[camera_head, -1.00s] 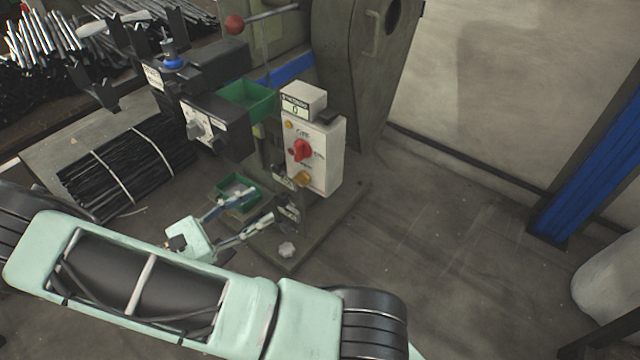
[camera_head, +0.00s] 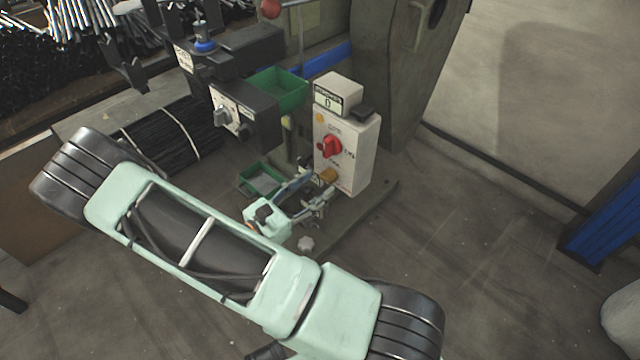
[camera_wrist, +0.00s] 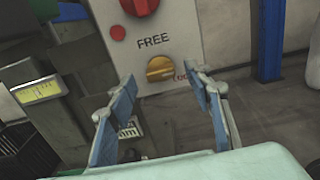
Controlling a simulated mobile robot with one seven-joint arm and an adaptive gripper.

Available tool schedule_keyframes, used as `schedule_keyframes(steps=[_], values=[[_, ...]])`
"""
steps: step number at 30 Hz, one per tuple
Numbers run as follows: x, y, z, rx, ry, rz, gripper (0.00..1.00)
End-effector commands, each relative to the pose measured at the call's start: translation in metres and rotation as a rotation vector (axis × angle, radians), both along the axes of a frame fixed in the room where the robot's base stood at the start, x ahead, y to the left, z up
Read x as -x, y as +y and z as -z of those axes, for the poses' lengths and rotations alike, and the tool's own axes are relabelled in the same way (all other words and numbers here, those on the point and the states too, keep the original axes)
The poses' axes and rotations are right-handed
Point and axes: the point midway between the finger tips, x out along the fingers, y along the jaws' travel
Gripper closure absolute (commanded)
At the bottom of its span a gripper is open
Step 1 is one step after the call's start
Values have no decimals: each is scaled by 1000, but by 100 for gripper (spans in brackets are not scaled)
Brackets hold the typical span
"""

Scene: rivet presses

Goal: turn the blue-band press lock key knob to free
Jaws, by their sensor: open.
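The lock key knob is a round brass knob (camera_wrist: 160,69) low on the pale control box (camera_head: 356,138), with FREE printed above it and a partly hidden red label to its right. Its raised bar lies roughly sideways, toward the red label. The knob also shows in the head view (camera_head: 327,175). A blue band (camera_head: 322,66) runs across the press behind the box. My gripper (camera_wrist: 161,82) is open, its two blue-padded fingers apart, left and right just below the knob. The fingers appear close to the box; I cannot tell whether they touch the knob.
A red rotary switch (camera_head: 332,147) and a small red button (camera_wrist: 117,33) sit above the knob. A counter (camera_head: 328,98) tops the box. Green bins (camera_head: 278,90) and a second grey control box (camera_head: 243,112) stand to the left.

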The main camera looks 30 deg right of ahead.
Motion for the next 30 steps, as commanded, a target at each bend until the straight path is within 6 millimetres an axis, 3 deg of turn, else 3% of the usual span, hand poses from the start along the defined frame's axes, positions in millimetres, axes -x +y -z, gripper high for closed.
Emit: schedule_keyframes(steps=[6, 15, 26, 30], values=[[-7, -18, 0, 0, 0, 0, 54], [-8, -20, 0, 0, 0, 0, 54], [-8, -20, 0, 0, 0, -1, 93], [-7, -19, 0, 1, 3, -1, 96]])
